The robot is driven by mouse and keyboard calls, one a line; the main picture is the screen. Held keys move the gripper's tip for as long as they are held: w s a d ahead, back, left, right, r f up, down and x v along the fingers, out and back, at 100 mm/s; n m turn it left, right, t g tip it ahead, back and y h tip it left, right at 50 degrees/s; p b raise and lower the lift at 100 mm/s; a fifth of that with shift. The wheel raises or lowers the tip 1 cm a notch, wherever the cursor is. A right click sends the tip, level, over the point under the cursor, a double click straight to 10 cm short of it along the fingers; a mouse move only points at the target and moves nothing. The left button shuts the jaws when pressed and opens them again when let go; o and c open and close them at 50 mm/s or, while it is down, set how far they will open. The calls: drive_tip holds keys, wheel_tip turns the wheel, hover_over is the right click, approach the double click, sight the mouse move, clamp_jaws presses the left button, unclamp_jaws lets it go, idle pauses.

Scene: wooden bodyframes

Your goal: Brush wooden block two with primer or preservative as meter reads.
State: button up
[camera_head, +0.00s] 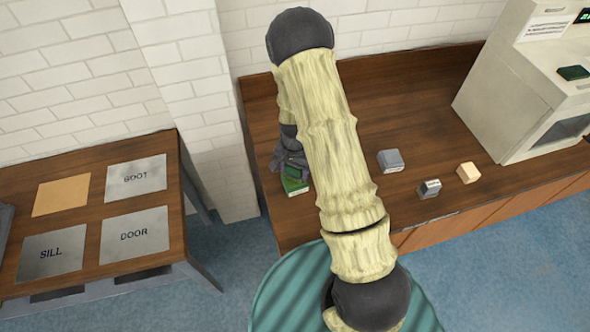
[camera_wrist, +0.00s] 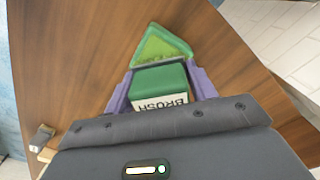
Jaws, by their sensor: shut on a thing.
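My gripper (camera_head: 290,160) is low over the left part of the wooden bench. In the wrist view its purple fingers (camera_wrist: 160,83) are shut on a green piece labelled BRUSH (camera_wrist: 160,80). A green, wedge-shaped part (camera_wrist: 160,45) shows just beyond it; I cannot tell whether they are joined. The green also shows below my gripper in the head view (camera_head: 295,185). On the bench are a tan block (camera_head: 468,173), a small grey block (camera_head: 430,188) and a larger grey block (camera_head: 391,161). No number marks block two. A machine's green display (camera_head: 584,16) is cut off and unreadable.
The pale machine (camera_head: 520,90) fills the bench's right end, with a dark green piece (camera_head: 573,73) on it. A separate table (camera_head: 90,215) at left holds plates marked SILL (camera_head: 50,265), DOOR (camera_head: 134,250) and BOOT (camera_head: 135,190), plus a plain tan one (camera_head: 62,195).

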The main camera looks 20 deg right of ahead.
drive_tip(key=shift+r+p, duration=1.85)
drive_tip(key=shift+r, duration=1.05)
